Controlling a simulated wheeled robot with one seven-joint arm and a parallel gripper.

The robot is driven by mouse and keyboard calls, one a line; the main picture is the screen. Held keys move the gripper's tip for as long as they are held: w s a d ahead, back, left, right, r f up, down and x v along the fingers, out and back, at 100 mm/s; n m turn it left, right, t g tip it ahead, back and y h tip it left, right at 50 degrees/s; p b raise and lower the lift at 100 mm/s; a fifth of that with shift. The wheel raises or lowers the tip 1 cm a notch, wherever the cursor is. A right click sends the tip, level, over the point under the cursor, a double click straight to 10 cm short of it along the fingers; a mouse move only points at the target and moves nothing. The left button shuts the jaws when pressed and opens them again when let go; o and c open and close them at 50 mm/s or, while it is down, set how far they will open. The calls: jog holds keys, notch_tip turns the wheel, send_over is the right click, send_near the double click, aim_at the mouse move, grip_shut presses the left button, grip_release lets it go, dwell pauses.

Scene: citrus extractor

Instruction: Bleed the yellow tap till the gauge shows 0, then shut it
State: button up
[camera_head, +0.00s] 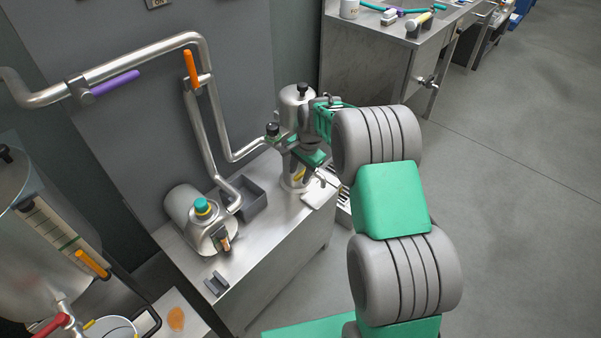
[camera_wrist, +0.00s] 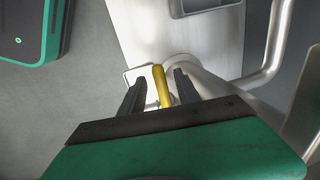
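The yellow tap handle (camera_wrist: 159,84) stands between the two dark fingers of my gripper (camera_wrist: 161,76) in the wrist view. The fingers are apart, with a gap on each side of the handle. In the head view a small piece of the yellow handle (camera_head: 299,175) shows low on the steel cylinder (camera_head: 297,101), with my gripper (camera_head: 301,164) in front of it. My arm and gripper hide much of the cylinder. I cannot make out a gauge face or its reading in either view.
The cylinder stands at the back end of a steel bench (camera_head: 275,220). A grey bin (camera_head: 258,197) and a horizontal tank (camera_head: 190,208) are to its left. Steel pipes with an orange lever (camera_head: 191,67) and a purple lever (camera_head: 115,83) run along the wall. Open floor lies right.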

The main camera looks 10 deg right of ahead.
jog(key=shift+c, duration=0.5)
grip_shut()
dwell(0.8)
